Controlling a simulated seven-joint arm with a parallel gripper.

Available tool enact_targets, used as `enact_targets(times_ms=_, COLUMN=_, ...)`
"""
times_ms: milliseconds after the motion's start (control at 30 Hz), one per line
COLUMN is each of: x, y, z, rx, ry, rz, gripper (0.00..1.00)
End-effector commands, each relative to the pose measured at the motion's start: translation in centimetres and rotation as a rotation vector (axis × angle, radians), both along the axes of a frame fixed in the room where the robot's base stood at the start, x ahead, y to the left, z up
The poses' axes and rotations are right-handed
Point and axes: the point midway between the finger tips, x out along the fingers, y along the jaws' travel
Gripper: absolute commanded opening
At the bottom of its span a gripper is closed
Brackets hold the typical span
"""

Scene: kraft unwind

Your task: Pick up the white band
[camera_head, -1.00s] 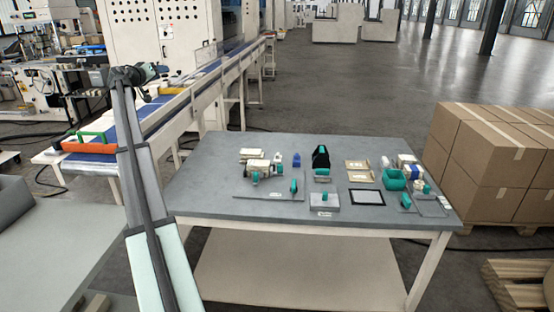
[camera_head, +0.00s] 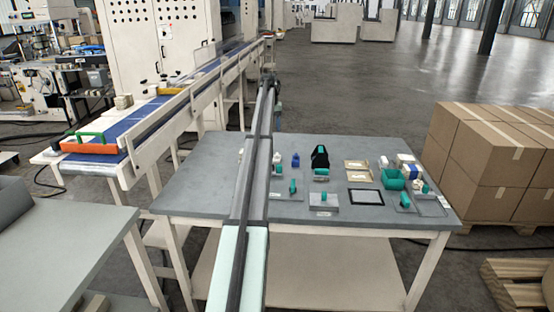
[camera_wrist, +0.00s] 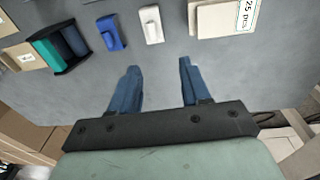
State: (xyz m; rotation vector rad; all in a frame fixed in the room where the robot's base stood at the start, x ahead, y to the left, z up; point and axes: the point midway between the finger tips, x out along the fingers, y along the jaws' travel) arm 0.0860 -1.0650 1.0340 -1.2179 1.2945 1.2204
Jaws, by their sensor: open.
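The white band appears to be the small white looped piece (camera_wrist: 151,25) lying on the grey table, near the top middle of the wrist view. In the head view it is the small white piece (camera_head: 277,158) just right of my arm. My gripper (camera_wrist: 160,67) is open and empty, with its two blue fingers apart. In the wrist view the white piece lies beyond the fingertips, roughly in line with the gap between them. The gripper is above the table and not touching the piece. In the head view its fingers are too small to make out.
A similar blue piece (camera_wrist: 111,33) lies close beside the white one. A labelled white stack (camera_wrist: 224,17) is on its other side, and a dark and green holder (camera_wrist: 62,46) lies farther left. The grey table (camera_head: 330,222) has a bare front strip. Cartons (camera_head: 488,160) stand at right.

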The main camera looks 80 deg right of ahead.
Motion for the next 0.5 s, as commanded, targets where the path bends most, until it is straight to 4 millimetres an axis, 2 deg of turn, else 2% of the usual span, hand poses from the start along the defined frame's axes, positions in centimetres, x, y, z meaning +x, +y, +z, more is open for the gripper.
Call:
enact_targets(times_ms=33, x=-0.9, y=-0.1, z=-0.3, rx=0.021, ry=-0.021, rz=0.000, gripper=0.47)
enact_targets(times_ms=133, x=-1.8, y=0.1, z=-0.6, rx=0.048, ry=-0.049, rz=0.004, gripper=0.47)
enact_targets(times_ms=367, x=-2.1, y=0.3, z=-2.2, rx=0.058, ry=-0.059, rz=0.006, gripper=0.47)
enact_targets(times_ms=500, x=-2.1, y=0.3, z=-4.2, rx=0.058, ry=-0.058, rz=0.006, gripper=0.47)
